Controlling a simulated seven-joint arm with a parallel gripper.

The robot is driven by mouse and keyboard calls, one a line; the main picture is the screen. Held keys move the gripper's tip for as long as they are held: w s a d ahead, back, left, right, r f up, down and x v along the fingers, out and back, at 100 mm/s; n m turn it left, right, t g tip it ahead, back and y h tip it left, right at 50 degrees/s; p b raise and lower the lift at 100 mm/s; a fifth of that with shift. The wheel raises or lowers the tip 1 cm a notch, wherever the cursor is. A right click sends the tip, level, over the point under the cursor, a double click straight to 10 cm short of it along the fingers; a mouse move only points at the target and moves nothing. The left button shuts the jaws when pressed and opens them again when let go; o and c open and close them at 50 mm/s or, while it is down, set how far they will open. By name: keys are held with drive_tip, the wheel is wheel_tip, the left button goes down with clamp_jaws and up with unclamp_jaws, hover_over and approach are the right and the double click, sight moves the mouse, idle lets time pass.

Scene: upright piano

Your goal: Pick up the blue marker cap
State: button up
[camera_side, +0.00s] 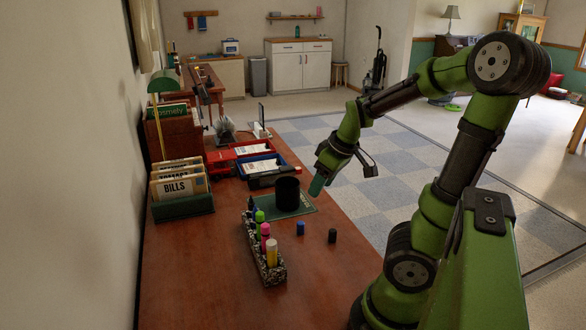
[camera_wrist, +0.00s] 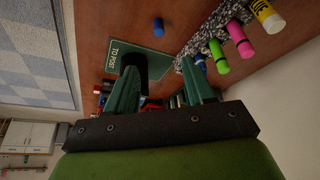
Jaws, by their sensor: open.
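The blue marker cap (camera_side: 300,228) stands on the brown desk, between the speckled marker holder and a black cap (camera_side: 332,236). In the wrist view a small blue cylinder, the blue cap (camera_wrist: 158,26), lies beyond my fingertips near the top edge. My gripper (camera_side: 317,186) is raised above the desk's right edge, behind and above the blue cap, apart from it. In the wrist view its two green fingers (camera_wrist: 160,72) are spread with nothing held between them. The black cap is not clear in the wrist view.
The marker holder (camera_side: 276,274) with several coloured markers stands left of the cap. A black cup (camera_side: 288,192) is behind it on a green mat (camera_side: 262,214). Red and blue trays (camera_side: 281,160) and a bills file (camera_side: 181,207) are farther back. The front desk is bare.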

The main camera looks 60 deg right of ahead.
approach(301, 223)
drive_tip(key=x, duration=0.4)
drive_tip(key=shift+w+d+f, duration=0.1)
drive_tip(key=shift+w+f, duration=0.15)
drive_tip(key=shift+f, duration=0.05)
drive_tip(key=shift+x, duration=2.75)
drive_tip(key=shift+s, duration=0.15)
drive_tip(key=shift+c, duration=0.2)
clamp_jaws()
